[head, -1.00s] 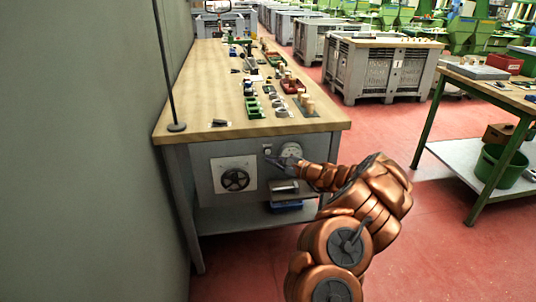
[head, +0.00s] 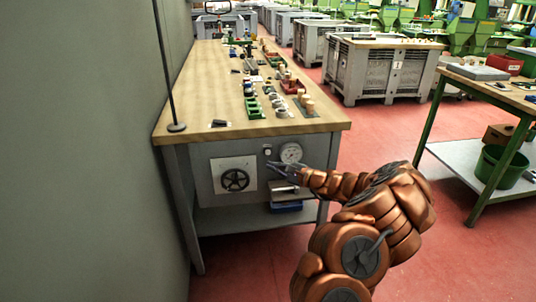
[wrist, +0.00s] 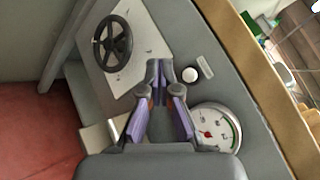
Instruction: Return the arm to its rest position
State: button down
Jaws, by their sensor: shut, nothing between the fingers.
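My copper-coloured arm reaches in from the lower right of the head view. My gripper (head: 272,165) is in front of the grey front panel of the workbench (head: 205,162), near the round dial gauge (head: 291,152). In the wrist view my gripper (wrist: 158,64) is shut with its purple-padded fingers meeting at the tips and nothing between them. A black handwheel (wrist: 113,43) on a white plate, a white button (wrist: 190,75) and the gauge (wrist: 216,130) lie beyond and around the fingers. I cannot tell the exact gap between fingertips and panel.
The wooden bench top (head: 205,95) holds small bins, such as a green one (head: 253,107), and cork-coloured pieces (head: 308,102). A grey wall (head: 90,150) stands at the left. A second table (head: 462,165) stands right. Red floor (head: 385,135) lies open between.

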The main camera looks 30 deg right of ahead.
dwell(0.3)
jog(key=s+a+r+n+g+y, duration=0.25)
jog(key=a+r+n, duration=0.25)
jog(key=a, duration=0.7)
jog(key=s+a+r+n+g+y, duration=0.1)
jog(key=a+r+n+g+y, duration=0.35)
jog(key=a, duration=0.75)
jog(key=s+a+r+n+g+h, duration=0.2)
jog(key=s+a+n+g, duration=0.5)
jog(key=s+a, duration=0.8)
jog(key=s+f+n+g+h, duration=0.2)
jog(key=s+h, duration=0.1)
jog(key=s, duration=0.5)
jog(key=s+f+n+g+h, duration=0.2)
jog(key=s+f, duration=0.1)
jog(key=s, duration=0.5)
jog(key=s+d+f+n+h, duration=0.1)
jog(key=s+d+f+h, duration=0.1)
jog(key=s+d+h, duration=0.7)
notch_tip(320, 180, up, 19)
jog(key=s+d+y+p, duration=0.2)
jog(key=p, duration=1.5)
jog(key=shift+p, duration=0.35)
